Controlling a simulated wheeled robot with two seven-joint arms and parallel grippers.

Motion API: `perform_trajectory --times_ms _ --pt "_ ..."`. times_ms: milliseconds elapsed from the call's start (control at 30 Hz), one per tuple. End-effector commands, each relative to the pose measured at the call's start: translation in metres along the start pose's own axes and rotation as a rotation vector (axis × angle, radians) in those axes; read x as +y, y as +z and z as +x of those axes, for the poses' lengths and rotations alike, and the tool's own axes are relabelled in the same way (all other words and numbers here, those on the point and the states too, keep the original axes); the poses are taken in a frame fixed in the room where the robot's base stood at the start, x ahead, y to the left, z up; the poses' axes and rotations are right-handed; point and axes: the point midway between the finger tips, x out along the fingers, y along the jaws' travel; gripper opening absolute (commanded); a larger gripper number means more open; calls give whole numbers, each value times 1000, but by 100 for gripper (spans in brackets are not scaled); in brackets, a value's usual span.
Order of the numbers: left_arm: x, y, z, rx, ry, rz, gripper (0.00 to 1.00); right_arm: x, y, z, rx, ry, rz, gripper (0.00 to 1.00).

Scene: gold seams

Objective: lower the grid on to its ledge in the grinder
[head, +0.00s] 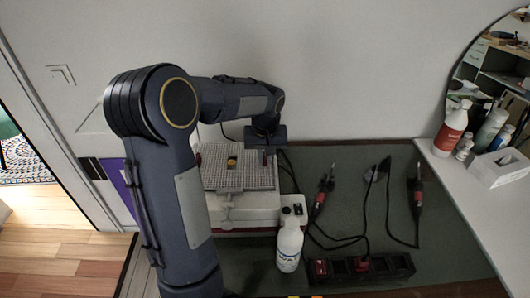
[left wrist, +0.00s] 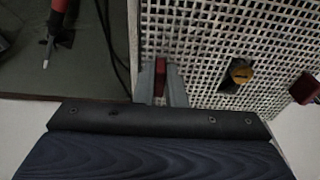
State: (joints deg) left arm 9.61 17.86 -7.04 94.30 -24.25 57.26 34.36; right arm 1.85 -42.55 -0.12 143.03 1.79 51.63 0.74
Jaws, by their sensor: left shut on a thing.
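The grid (head: 237,180) is a pale, fine-meshed square panel over the white grinder (head: 250,212) at the back left of the bench. It fills much of the left wrist view (left wrist: 200,50). A red lug stands at each side of it, one at the right (left wrist: 305,88) in the left wrist view. My left gripper (head: 264,156) is shut on the other red lug (left wrist: 159,77), at the grid's right side in the head view. A yellow knob (left wrist: 241,73) shows in the grid's dark opening. The ledge is hidden, and I cannot tell whether the grid touches it.
A white bottle (head: 289,243) stands close to the grinder's front right. Red-handled tools (head: 321,196) with dark cables lie on the green mat (head: 345,205) to the right. A black power strip (head: 385,267) lies in front. The wall is close behind.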

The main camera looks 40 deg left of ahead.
Motion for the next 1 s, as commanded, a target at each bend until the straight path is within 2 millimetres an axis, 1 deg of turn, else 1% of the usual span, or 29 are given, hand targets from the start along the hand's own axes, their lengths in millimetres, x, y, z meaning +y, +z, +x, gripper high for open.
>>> perform_trajectory --times_ms 33,233,267,400,433,767,1000 --pt "0 2 17 0 0 0 0 6 7 14 0 0 0 55" --pt "0 2 17 1 0 0 0 6 7 14 0 0 0 55" --pt "0 2 17 1 0 0 14 6 7 14 0 0 0 55" --pt "0 2 17 1 0 0 33 6 7 14 0 0 0 55" --pt "0 2 17 1 0 0 36 6 7 14 0 0 0 55" --pt "0 2 15 0 0 0 36 6 7 13 0 0 0 55" --pt "0 0 2 1 0 0 36 2 2 4 0 0 0 55"
